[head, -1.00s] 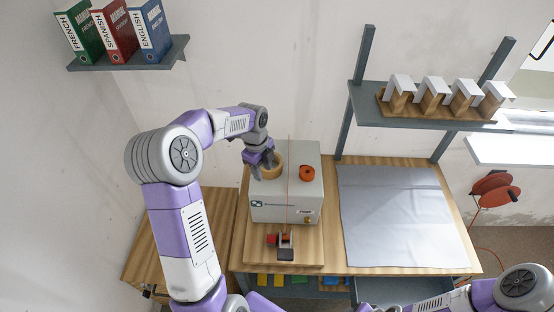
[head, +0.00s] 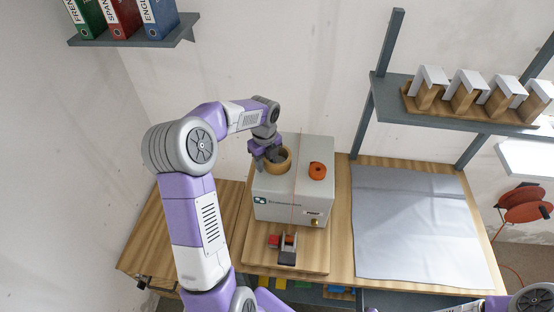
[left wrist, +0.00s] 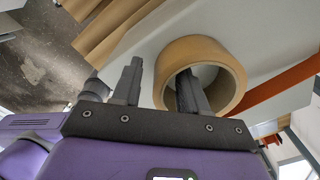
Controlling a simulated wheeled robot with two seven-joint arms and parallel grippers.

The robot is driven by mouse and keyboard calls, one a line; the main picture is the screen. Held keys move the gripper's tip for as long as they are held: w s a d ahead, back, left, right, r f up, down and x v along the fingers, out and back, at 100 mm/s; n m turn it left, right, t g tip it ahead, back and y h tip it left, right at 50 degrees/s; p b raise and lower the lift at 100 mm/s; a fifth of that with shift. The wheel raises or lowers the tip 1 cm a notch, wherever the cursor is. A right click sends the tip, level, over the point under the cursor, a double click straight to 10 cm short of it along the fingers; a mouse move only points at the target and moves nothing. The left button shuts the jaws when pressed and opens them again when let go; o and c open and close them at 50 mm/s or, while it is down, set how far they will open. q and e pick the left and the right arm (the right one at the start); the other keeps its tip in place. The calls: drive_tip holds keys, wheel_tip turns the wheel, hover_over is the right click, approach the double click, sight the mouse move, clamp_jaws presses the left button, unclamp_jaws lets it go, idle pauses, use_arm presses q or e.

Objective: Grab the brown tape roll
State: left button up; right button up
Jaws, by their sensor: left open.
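The brown tape roll (head: 287,161) sits on top of the white box-shaped machine (head: 280,209), near its left back corner. My left gripper (head: 269,156) is at the roll's left side and points down at it. In the left wrist view, the roll (left wrist: 228,62) shows large, and my left gripper (left wrist: 158,70) is open astride its near wall. One finger is in the roll's hole and the other is outside it, at the left. Contact with the wall cannot be told. My right gripper is out of view.
A small red and black dispenser (head: 286,248) is in front on the wooden table. A grey mat (head: 415,225) lies at the right. Shelves hold binders (head: 120,17) and white-topped blocks (head: 466,85).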

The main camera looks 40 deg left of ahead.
use_arm(q)
drive_tip(key=shift+f, duration=0.2)
clamp_jaws()
